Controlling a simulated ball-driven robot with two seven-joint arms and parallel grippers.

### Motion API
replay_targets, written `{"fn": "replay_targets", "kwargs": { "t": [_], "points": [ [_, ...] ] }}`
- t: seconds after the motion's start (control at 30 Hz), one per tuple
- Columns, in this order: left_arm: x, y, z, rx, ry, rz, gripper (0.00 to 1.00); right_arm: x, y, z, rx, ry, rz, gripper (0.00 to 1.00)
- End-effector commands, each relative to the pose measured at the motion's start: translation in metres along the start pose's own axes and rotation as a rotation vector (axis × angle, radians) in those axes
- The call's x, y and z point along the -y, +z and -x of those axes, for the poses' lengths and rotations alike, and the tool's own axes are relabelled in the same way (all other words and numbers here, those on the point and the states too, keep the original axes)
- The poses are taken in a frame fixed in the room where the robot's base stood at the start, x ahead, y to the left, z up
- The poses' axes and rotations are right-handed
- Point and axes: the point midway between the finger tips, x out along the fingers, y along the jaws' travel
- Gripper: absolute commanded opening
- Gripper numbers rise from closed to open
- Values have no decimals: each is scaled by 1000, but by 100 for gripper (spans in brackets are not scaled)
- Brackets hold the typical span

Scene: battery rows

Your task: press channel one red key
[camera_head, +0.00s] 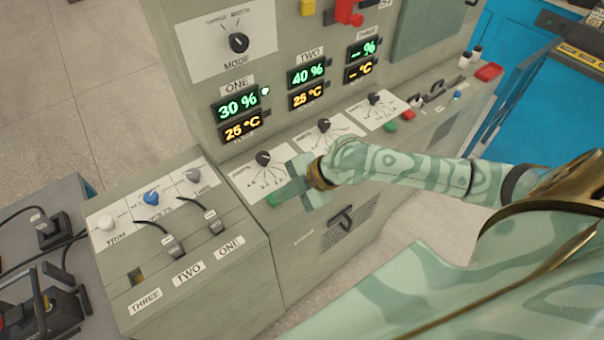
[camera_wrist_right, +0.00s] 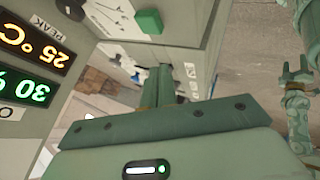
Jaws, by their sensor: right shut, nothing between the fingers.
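My right gripper (camera_head: 292,186) is at the front ledge below channel ONE's dial (camera_head: 262,158), with its fingers together and empty. In the right wrist view the shut fingers (camera_wrist_right: 159,78) point away over the ledge. A green key (camera_head: 273,199) shows at the ledge's left end beside the gripper, and a green key (camera_wrist_right: 150,22) stands apart from the fingertips in the wrist view. No red key of channel one is visible; my gripper covers that part of the ledge. I cannot tell whether the fingers touch anything.
Channel ONE's display (camera_head: 240,115) reads 30 % and 25 °C. Another green key (camera_head: 390,126) and red key (camera_head: 408,114) sit below dial THREE (camera_head: 373,98). A lower cabinet (camera_head: 190,240) with levers and knobs stands at the left. My forearm covers the ledge below dial TWO.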

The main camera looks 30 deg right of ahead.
Motion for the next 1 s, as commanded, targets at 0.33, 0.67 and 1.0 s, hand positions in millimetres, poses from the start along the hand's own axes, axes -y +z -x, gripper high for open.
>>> {"fn": "replay_targets", "kwargs": {
  "t": [0.33,0.67,1.0],
  "points": [
    [-1,-1,1,-1,1,0,55,-71,61,59,-5,51,-31,0],
    [-1,-1,1,-1,1,0,55,-78,67,66,-4,63,-41,0],
    [-2,1,-7,2,2,0,55,-73,71,59,-4,61,-42,0]
  ]
}}
